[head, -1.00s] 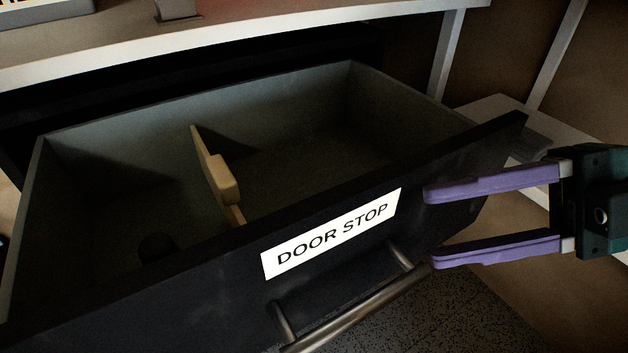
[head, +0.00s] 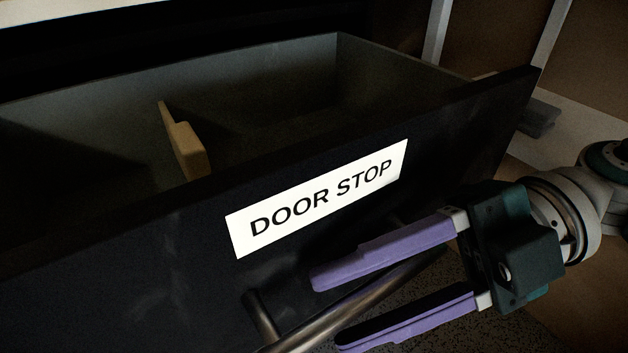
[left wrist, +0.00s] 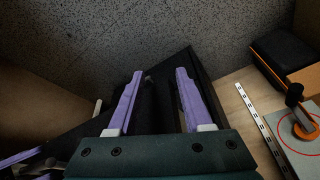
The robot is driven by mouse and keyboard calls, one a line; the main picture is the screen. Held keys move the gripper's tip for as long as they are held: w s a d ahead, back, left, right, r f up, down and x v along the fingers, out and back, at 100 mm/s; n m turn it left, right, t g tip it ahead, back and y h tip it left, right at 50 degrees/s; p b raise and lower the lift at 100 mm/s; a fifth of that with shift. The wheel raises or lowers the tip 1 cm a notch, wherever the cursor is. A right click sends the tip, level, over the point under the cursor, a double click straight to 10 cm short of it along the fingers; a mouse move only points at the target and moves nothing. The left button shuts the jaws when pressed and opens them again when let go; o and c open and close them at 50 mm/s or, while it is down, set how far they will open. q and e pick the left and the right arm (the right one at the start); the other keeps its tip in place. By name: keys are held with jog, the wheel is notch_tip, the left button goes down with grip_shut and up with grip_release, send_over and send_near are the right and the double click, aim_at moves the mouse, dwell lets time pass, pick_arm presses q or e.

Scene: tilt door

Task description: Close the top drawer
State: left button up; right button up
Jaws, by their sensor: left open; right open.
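The dark drawer (head: 150,250) stands pulled open, with a white "DOOR STOP" label (head: 318,197) on its front. Its metal bar handle (head: 385,287) runs below the label. My right gripper (head: 332,312) is open in front of the drawer front, and the bar shows between its purple fingers. Whether they touch the bar I cannot tell. My left gripper (left wrist: 160,74) is open in the left wrist view and out of the head view. A dark panel, perhaps the drawer front, shows beyond its fingers.
A tan wedge-shaped piece (head: 184,145) is inside the drawer. In the left wrist view, a perforated metal strip (left wrist: 258,130), a black box (left wrist: 285,55) and an orange-and-black tool (left wrist: 302,118) are at the right. Speckled grey floor (left wrist: 100,50) is clear.

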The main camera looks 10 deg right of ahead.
jog(key=shift+a, duration=0.1)
grip_shut()
dwell(0.4)
dwell(1.0)
